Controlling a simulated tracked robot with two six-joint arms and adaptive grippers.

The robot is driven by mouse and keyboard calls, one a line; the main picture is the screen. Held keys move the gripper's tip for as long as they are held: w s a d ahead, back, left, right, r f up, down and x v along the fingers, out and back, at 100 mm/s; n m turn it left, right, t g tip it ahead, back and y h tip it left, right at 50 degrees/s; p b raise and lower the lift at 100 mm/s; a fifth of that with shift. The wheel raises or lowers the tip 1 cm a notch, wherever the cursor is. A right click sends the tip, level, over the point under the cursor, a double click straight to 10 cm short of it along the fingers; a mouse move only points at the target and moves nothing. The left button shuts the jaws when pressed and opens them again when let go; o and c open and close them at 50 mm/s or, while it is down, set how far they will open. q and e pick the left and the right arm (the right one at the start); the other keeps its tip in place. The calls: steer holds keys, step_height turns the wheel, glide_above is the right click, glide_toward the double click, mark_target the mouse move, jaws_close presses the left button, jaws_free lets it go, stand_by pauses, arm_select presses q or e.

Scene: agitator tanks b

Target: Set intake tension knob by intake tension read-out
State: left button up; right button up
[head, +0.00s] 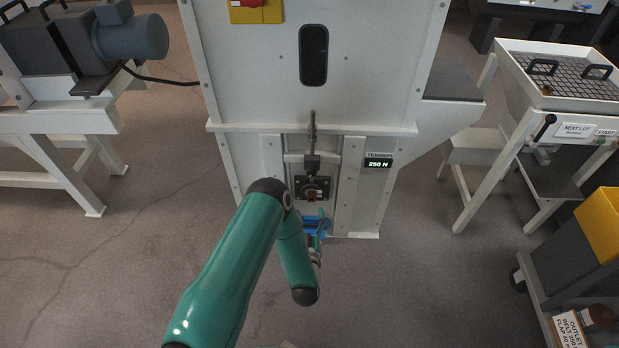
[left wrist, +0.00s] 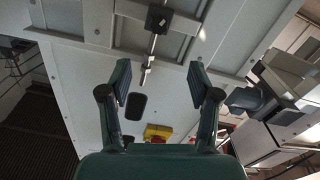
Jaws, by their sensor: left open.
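The intake tension knob (head: 312,195) is a small brownish piece on a dark square plate, low on the front of the white machine in the head view. The tension read-out (head: 377,164) is a small dark display to its right; it seems to read 250 N, though the digits are tiny. My left gripper (head: 316,228) is open and empty, just below the knob in the head view and apart from it. In the left wrist view its two fingers (left wrist: 160,84) are spread, with a thin rod showing beyond them. My right gripper is not in view.
A vertical rod with a dark block (head: 312,163) stands above the knob, between white uprights. A yellow plate with a red switch (head: 252,8) is higher up. A mesh-topped stand (head: 560,72) and a cart with a yellow bin (head: 602,222) are at right.

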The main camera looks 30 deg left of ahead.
mark_target(311, 174)
arm_select(q)
steer(key=b+x, duration=0.1)
steer(key=x, duration=1.5)
steer(key=shift+w+b, duration=0.2)
steer(key=shift+b, duration=0.15)
